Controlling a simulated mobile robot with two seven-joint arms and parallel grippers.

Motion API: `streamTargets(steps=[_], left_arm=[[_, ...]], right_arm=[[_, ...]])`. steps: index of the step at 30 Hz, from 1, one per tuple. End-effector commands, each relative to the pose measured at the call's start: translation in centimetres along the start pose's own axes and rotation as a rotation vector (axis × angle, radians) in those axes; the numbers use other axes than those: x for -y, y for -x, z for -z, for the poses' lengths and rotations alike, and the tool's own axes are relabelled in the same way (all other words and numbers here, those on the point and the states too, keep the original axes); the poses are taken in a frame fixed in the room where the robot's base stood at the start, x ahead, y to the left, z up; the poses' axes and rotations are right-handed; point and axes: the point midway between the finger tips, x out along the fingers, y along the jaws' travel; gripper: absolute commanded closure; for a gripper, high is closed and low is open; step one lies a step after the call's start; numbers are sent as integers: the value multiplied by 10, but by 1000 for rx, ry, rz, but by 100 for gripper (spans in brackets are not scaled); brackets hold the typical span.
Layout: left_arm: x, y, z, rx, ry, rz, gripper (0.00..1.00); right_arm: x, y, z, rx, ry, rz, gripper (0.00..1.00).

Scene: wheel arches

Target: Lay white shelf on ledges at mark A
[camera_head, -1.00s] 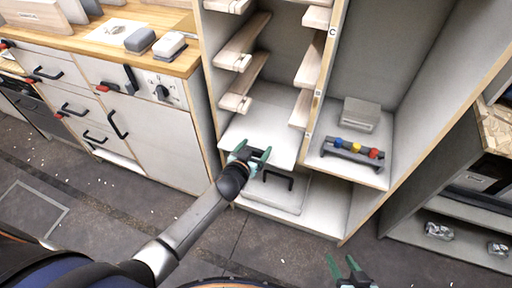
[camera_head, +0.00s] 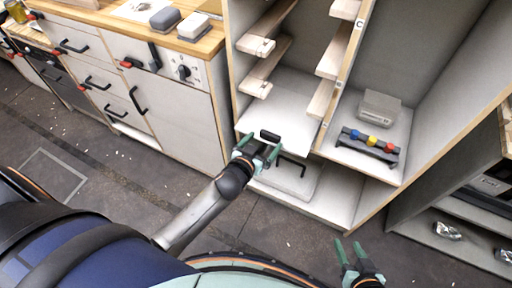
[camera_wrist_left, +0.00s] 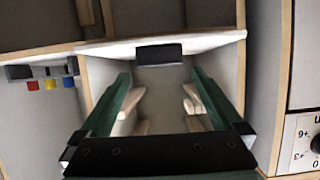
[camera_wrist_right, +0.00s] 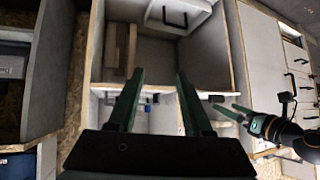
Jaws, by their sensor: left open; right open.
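The white shelf (camera_head: 290,108) lies low in the cabinet's left bay, below the wooden ledges (camera_head: 262,68). A black grip block (camera_head: 270,135) is at its front edge; it also shows in the left wrist view (camera_wrist_left: 158,55). My left gripper (camera_head: 258,147) is open just in front of this edge. In the left wrist view its fingers (camera_wrist_left: 160,75) stand wide apart, with the block between and beyond their tips. I cannot tell whether they touch the shelf. My right gripper (camera_head: 348,245) is open and empty before the cabinet. Mark A is not readable; a mark C (camera_head: 360,23) shows on the divider.
A white box with a black handle (camera_head: 290,180) sits in the bottom compartment. The right bay holds a grey box (camera_head: 380,107) and a rack with coloured knobs (camera_head: 368,145). A drawer counter (camera_head: 175,100) stands on the left.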

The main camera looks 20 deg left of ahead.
Motion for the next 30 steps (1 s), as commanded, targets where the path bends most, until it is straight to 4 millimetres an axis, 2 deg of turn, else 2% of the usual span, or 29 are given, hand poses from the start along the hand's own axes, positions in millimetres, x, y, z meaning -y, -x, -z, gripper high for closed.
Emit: streamTargets(steps=[1, 3, 10, 15, 30], left_arm=[[0, 12, 1, 3, 1, 0, 0], [0, 24, 1, 1, 2, -1, 0], [0, 51, 1, 0, 2, 0, 0], [0, 57, 1, -2, 0, 0, 0], [0, 57, 0, -1, 0, 0, 0]], right_arm=[[-1, 3, 2, 0, -1, -3, 50], [-2, 3, 2, 1, -2, -6, 50], [-4, 6, -7, 17, -6, -14, 50], [-5, 7, -9, 20, -8, -16, 50], [-7, 7, -5, 13, -7, -19, 50]])
